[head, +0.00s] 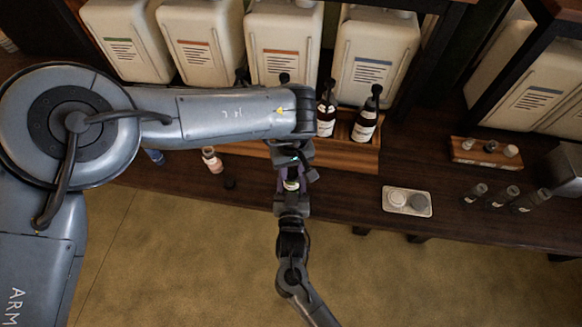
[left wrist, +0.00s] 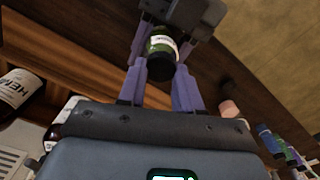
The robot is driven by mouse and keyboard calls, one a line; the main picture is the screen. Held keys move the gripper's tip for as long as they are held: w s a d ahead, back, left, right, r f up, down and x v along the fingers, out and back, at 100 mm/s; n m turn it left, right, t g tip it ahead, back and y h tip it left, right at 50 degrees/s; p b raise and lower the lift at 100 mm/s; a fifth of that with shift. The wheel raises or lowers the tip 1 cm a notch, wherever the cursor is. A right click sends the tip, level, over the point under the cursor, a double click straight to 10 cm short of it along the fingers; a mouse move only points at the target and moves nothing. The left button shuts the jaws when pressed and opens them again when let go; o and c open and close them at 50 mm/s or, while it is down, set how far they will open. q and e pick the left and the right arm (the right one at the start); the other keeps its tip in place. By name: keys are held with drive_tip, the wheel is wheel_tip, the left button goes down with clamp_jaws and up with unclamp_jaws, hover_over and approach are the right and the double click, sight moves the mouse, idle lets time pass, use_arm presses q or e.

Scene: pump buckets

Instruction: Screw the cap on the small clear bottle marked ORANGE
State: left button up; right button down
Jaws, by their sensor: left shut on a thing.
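My left gripper (head: 289,172) is in the middle of the head view, above the counter's front edge. Its purple fingers are shut around the dark round end, seemingly the cap (left wrist: 160,68), of a small bottle (left wrist: 163,44). That bottle has a green-and-white label whose words I cannot read; its body is partly hidden. My right gripper (head: 292,203) comes from below in the head view and meets the bottle from the opposite end. It also shows at the top of the left wrist view (left wrist: 188,14), seemingly closed around the bottle's body. Whether the cap is seated is unclear.
A pink bottle (head: 212,160) and a small dark cap (head: 230,184) lie left on the counter. Dark bottles (head: 325,117) stand in a wooden rack behind. A tray with two round items (head: 407,212), small clear bottles (head: 507,196) and a wooden block (head: 485,153) are right.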

use_arm(q)
drive_tip(key=shift+m, duration=0.5)
drive_tip(key=o, duration=1)
drive_tip(key=shift+r, duration=0.15)
drive_tip(key=shift+r, duration=2.1)
drive_tip(key=shift+n, duration=0.3)
